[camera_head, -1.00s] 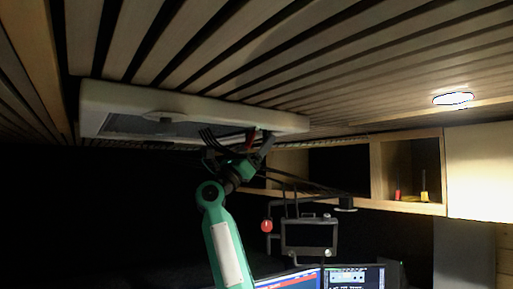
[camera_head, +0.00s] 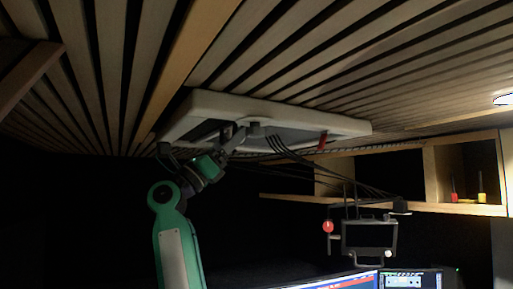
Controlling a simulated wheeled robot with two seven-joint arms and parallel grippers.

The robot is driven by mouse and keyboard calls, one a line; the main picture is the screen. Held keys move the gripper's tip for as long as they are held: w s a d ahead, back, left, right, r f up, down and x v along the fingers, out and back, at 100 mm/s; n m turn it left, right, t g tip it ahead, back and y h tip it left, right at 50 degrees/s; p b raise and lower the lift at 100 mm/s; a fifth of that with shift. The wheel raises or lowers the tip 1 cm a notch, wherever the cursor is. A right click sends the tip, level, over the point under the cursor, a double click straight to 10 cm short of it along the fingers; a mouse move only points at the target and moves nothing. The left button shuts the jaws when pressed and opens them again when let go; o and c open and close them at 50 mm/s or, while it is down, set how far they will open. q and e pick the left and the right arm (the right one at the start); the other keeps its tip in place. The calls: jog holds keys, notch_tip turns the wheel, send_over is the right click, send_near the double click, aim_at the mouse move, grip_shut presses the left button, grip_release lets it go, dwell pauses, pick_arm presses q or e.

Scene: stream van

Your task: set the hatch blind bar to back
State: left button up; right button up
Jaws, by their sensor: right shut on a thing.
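The hatch (camera_head: 345,127) is a pale frame set in the slatted ceiling, tilted in the head view. A small pale knob-like part (camera_head: 254,128) sits at the middle of its near side. My right gripper (camera_head: 238,136) reaches up to the hatch from below, just left of that part. It is shut on what seems to be the hatch blind bar, which is mostly hidden by the gripper and the dim light. A red tab (camera_head: 322,140) hangs at the hatch's right part, apart from the gripper. My left gripper is not in view.
Dark cables (camera_head: 300,158) run from the hatch's underside toward a hanging monitor (camera_head: 369,238). A wooden shelf (camera_head: 470,208) with small red and yellow items is at the right. Lit screens (camera_head: 345,282) stand below. The lower left is dark.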

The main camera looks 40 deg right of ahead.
jog(key=a, duration=0.5)
jog(key=shift+w+a, duration=0.15)
jog(key=shift+w, duration=0.2)
jog(key=shift+a+f, duration=0.1)
jog(key=shift+a, duration=0.3)
jog(key=o, duration=1.3)
jog(key=shift+c, duration=0.2)
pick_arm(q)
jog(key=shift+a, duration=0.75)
pick_arm(e)
jog(key=shift+a, duration=0.25)
pick_arm(q)
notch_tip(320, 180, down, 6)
jog(key=b, duration=0.5)
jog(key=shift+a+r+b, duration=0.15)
jog(key=shift+b, duration=0.15)
pick_arm(e)
jog(key=v, duration=1.3)
jog(key=shift+a+f, duration=0.3)
jog(key=shift+w, duration=0.1)
